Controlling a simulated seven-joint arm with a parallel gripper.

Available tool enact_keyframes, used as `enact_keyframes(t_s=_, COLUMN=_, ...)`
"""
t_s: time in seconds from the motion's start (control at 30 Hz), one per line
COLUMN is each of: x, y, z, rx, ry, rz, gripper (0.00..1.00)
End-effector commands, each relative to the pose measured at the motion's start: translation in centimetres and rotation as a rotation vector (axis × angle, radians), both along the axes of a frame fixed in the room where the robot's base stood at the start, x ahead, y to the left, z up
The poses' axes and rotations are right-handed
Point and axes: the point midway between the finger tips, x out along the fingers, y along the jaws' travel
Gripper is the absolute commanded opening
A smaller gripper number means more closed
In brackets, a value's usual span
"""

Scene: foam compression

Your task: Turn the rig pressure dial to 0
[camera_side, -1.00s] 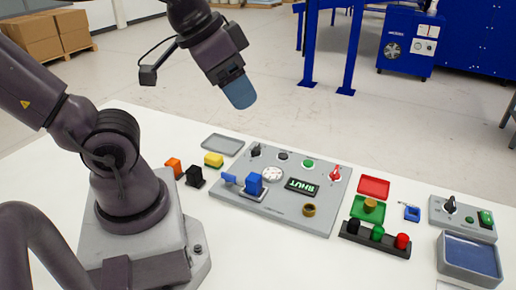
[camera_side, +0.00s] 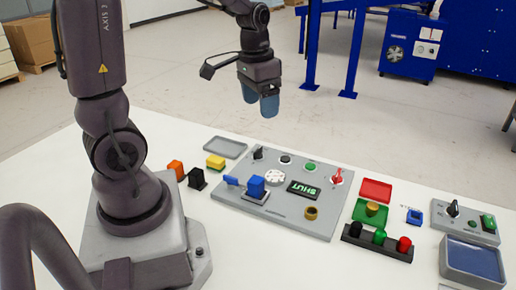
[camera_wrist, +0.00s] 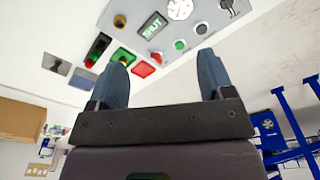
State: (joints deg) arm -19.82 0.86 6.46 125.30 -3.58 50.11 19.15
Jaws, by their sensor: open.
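The grey rig panel (camera_side: 290,222) lies on the white table. It carries a black pointer knob (camera_side: 257,153) at its far left corner, a red pointer knob (camera_side: 337,177) at its far right corner, a white round gauge (camera_side: 275,177) and a brass knob (camera_side: 311,213). I cannot read which knob is the pressure dial or its numbers. My gripper (camera_side: 260,100) is open and empty, well above the panel's far side. In the wrist view its blue fingers (camera_wrist: 165,75) are apart, with the red knob (camera_wrist: 156,58) and gauge (camera_wrist: 180,9) beyond them.
The panel also has a lit display (camera_side: 304,190) that seems to read SHUT, and a blue block (camera_side: 256,187). Red (camera_side: 376,190) and green trays, a rack of coloured buttons (camera_side: 379,240) and a control box (camera_side: 465,222) stand to the right. Small blocks stand left.

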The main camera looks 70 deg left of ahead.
Motion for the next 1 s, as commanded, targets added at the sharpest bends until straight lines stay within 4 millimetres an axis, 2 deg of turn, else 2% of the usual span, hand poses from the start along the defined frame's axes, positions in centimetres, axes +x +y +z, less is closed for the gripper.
enact_keyframes(t_s=0.03, x=0.6, y=2.0, z=-1.6, rx=-0.010, ry=0.036, rz=-0.019, gripper=0.74)
enact_keyframes(t_s=0.17, x=1.6, y=6.8, z=-5.4, rx=-0.026, ry=0.090, rz=-0.143, gripper=0.74)
enact_keyframes(t_s=0.3, x=2.2, y=11.8, z=-9.6, rx=-0.032, ry=0.122, rz=-0.356, gripper=0.74)
enact_keyframes(t_s=0.4, x=2.9, y=14.1, z=-11.1, rx=-0.017, ry=0.115, rz=-0.540, gripper=0.74)
enact_keyframes(t_s=0.5, x=4.1, y=15.3, z=-10.7, rx=0.024, ry=0.088, rz=-0.717, gripper=0.74)
enact_keyframes(t_s=0.6, x=4.7, y=15.6, z=-10.3, rx=0.046, ry=0.069, rz=-0.846, gripper=0.74)
enact_keyframes(t_s=0.77, x=4.7, y=15.5, z=-10.5, rx=0.049, ry=0.067, rz=-0.944, gripper=0.74)
enact_keyframes(t_s=0.87, x=4.6, y=15.5, z=-11.4, rx=0.046, ry=0.069, rz=-0.951, gripper=0.74)
enact_keyframes(t_s=1.0, x=4.6, y=15.4, z=-13.8, rx=0.044, ry=0.070, rz=-0.949, gripper=0.74)
